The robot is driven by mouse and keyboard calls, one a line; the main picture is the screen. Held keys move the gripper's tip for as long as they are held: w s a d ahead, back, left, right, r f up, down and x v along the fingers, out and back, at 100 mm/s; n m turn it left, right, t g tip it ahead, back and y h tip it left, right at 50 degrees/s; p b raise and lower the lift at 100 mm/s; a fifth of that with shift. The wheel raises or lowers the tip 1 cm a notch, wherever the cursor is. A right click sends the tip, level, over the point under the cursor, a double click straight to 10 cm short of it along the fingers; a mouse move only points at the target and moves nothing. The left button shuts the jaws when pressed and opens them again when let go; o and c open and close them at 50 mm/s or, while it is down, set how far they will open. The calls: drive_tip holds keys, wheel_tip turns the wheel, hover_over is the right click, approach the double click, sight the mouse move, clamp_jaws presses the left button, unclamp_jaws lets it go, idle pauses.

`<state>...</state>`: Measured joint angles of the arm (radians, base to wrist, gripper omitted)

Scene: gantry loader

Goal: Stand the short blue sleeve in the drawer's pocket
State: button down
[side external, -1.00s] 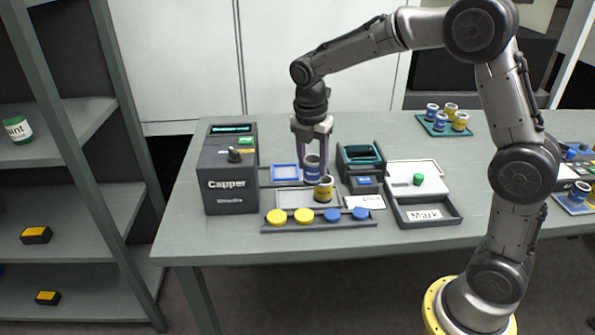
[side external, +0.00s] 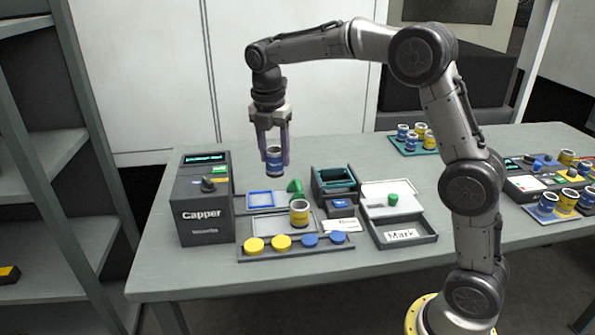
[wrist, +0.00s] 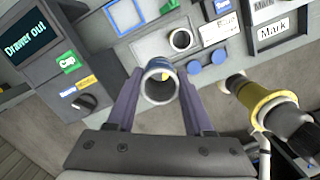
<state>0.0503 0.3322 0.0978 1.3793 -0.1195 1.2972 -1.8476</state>
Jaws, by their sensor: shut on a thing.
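My gripper (side external: 274,160) is shut on a blue sleeve (side external: 274,166) with a pale rim. It holds the sleeve upright in the air above the bench, behind the yellow sleeve. In the wrist view the held sleeve (wrist: 160,84) shows its open end between the fingers. The grey Capper (side external: 205,215) stands to the left, and its screen (wrist: 27,38) reads "Drawer out". Beside it lies a dark plate with a blue-framed square (side external: 261,198) and a green piece (side external: 295,187). I cannot tell which part is the drawer's pocket.
A yellow sleeve (side external: 299,213) stands at the grey panel's right end. Yellow and blue caps (side external: 281,242) line the front strip. A dark box (side external: 334,185) and a tray marked "Mark" (side external: 402,236) stand right. A teal tray (side external: 408,146) of sleeves is farther back.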

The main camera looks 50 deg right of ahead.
drive_tip(key=w+d+f, duration=0.4)
drive_tip(key=w, duration=0.4)
drive_tip(key=shift+m, duration=0.4)
drive_tip(key=shift+w+d+f, duration=0.3)
drive_tip(key=shift+w+f, duration=0.15)
drive_tip(key=shift+f, duration=1.45)
drive_tip(key=shift+w+d+f, duration=0.3)
drive_tip(key=shift+w+f, duration=0.15)
drive_tip(key=shift+f, duration=1.45)
drive_tip(key=shift+w+d+f, duration=0.3)
drive_tip(key=shift+w+f, duration=0.15)
drive_tip(key=shift+f, duration=1.45)
drive_tip(key=shift+f, duration=0.2)
unclamp_jaws()
drive_tip(key=shift+f, duration=0.1)
wheel_tip(320, 180, up, 9)
